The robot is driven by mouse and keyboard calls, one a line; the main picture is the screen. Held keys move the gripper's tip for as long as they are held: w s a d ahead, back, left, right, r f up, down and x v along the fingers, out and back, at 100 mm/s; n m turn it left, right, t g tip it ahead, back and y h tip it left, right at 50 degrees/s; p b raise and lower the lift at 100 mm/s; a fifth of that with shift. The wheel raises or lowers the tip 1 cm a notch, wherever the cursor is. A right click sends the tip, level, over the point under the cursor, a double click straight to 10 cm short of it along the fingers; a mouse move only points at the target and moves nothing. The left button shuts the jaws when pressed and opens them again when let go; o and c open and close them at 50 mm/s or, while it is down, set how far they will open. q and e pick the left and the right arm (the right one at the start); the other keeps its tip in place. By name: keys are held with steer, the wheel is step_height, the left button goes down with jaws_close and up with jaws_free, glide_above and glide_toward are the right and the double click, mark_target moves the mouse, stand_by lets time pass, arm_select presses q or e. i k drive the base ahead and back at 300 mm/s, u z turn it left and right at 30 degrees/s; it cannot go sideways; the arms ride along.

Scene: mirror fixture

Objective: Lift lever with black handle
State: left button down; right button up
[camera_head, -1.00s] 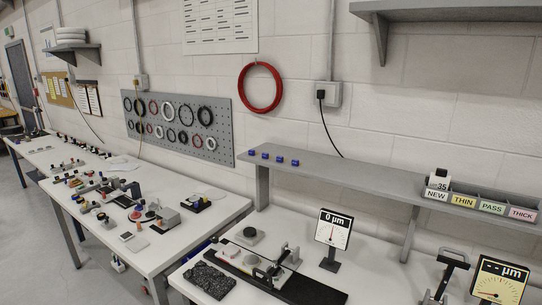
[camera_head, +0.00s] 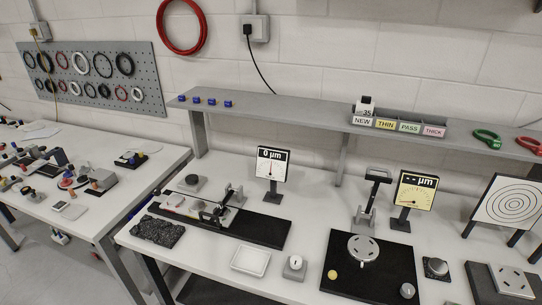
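A grey upright stand (camera_head: 366,214) with a lever topped by a black handle (camera_head: 378,174) stands at the back of the white table, between two dial displays. The handle is at the top, tilted a little to the right. A second fixture (camera_head: 228,205), with metal and black parts, sits on a black base at the left of the table. It has a dark knob-like part (camera_head: 209,217), too small to make out clearly. Neither of my grippers shows in the view.
A black mat (camera_head: 340,288) with a round metal plate (camera_head: 363,247) lies in front of the lever stand. A dial reading 0 µm (camera_head: 271,164) and a yellow dial (camera_head: 415,191) stand either side. A grey shelf (camera_head: 290,115) runs above the table. A white tray (camera_head: 250,260) lies front left.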

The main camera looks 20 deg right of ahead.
mark_target(221, 205)
steer(key=k, duration=0.4)
steer(key=z, duration=1.7)
steer(key=i, duration=0.7)
steer(key=u, duration=0.8)
steer(key=i, duration=0.5)
steer(key=u, duration=0.55)
